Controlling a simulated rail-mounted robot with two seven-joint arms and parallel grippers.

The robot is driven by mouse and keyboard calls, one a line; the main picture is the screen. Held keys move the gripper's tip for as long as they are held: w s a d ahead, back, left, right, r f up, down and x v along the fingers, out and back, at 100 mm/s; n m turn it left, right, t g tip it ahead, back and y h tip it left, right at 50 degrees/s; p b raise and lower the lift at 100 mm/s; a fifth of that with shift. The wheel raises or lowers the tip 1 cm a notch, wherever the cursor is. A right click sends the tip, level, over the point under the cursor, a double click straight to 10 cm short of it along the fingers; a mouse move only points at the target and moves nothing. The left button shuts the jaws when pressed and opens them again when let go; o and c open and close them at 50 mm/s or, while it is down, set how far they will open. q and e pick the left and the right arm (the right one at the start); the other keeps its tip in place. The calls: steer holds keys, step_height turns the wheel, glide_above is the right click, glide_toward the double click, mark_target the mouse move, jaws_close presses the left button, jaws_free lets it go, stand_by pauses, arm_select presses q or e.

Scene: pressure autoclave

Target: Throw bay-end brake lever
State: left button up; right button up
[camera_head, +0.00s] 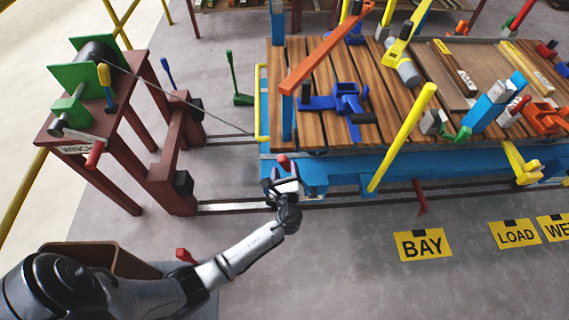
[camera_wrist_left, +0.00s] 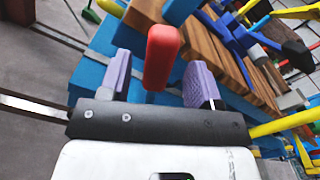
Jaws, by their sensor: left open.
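My left gripper (camera_head: 284,182) is at the front left corner of the blue cart (camera_head: 300,172). It is open. In the left wrist view its two purple fingers (camera_wrist_left: 160,72) stand on either side of a red lever handle (camera_wrist_left: 162,45), with a gap showing at each side. In the head view the red handle (camera_head: 284,162) shows just above the gripper; its lower part is hidden. Another red lever (camera_head: 420,196) hangs low on the cart's front side, above the BAY sign (camera_head: 423,244). Which of the two is the bay-end brake lever is not marked. My right gripper is not in view.
A yellow bar (camera_head: 403,137) slants up at the cart's front, right of my left gripper. The wooden deck (camera_head: 330,65) carries clamps and tools. A winch stand (camera_head: 110,125) with a cable to the cart is at left. Rails (camera_head: 235,206) run below.

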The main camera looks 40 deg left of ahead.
mark_target(285, 166)
arm_select(q)
steer(key=shift+b+x, duration=0.35)
steer(key=shift+x, duration=1.4)
steer(key=shift+c, duration=0.3)
jaws_close()
